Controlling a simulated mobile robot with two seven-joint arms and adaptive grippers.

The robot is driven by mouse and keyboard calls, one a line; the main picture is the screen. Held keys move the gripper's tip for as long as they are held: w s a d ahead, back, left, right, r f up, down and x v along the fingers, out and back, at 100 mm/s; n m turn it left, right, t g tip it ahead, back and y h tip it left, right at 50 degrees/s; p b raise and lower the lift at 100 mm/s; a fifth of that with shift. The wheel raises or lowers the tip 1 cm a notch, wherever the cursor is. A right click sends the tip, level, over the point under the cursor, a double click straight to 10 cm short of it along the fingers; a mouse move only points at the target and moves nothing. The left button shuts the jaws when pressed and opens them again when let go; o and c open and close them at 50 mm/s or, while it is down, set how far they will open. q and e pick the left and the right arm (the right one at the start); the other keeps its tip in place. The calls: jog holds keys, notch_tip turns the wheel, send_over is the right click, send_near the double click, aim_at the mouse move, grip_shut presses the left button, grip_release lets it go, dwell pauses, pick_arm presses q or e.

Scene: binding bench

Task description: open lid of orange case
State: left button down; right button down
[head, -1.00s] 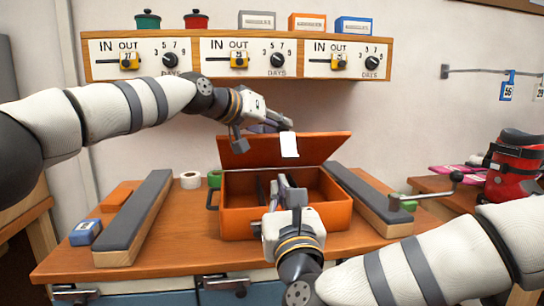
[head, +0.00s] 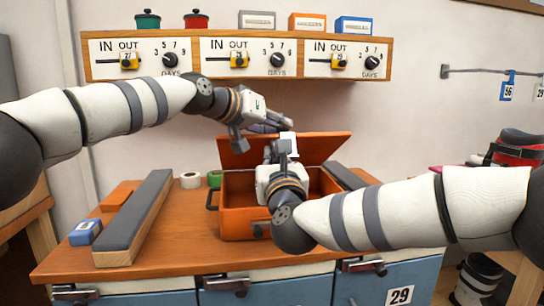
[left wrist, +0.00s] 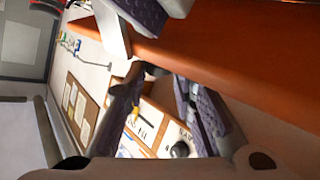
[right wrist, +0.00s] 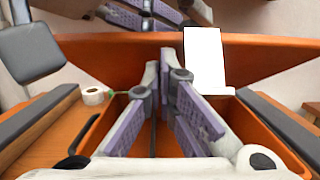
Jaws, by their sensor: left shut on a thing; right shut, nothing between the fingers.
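The orange case (head: 238,222) stands on the bench with its lid (head: 325,147) raised and tilted back at its rear. In the right wrist view the lid (right wrist: 110,58) rises behind the open case, with a white tag (right wrist: 204,60) on it.
A long grey-topped bar (head: 135,220) lies left of the case and another (head: 345,176) lies right. A white tape roll (head: 190,180) and a blue box (head: 85,232) are on the left. A shelf with dials (head: 240,60) hangs above.

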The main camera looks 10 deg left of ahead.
pick_arm(q)
jog(key=shift+r, duration=0.15)
jog(key=shift+d, duration=0.1)
pick_arm(e)
jog(key=shift+w+r, duration=0.35)
jog(key=shift+r, duration=0.4)
pick_arm(q)
jog(key=c, duration=1.5)
grip_release()
jog(key=shift+o, duration=0.8)
jog(key=shift+s+f, duration=0.1)
jog(key=shift+f, duration=0.15)
pick_arm(e)
jog(key=shift+r, duration=0.15)
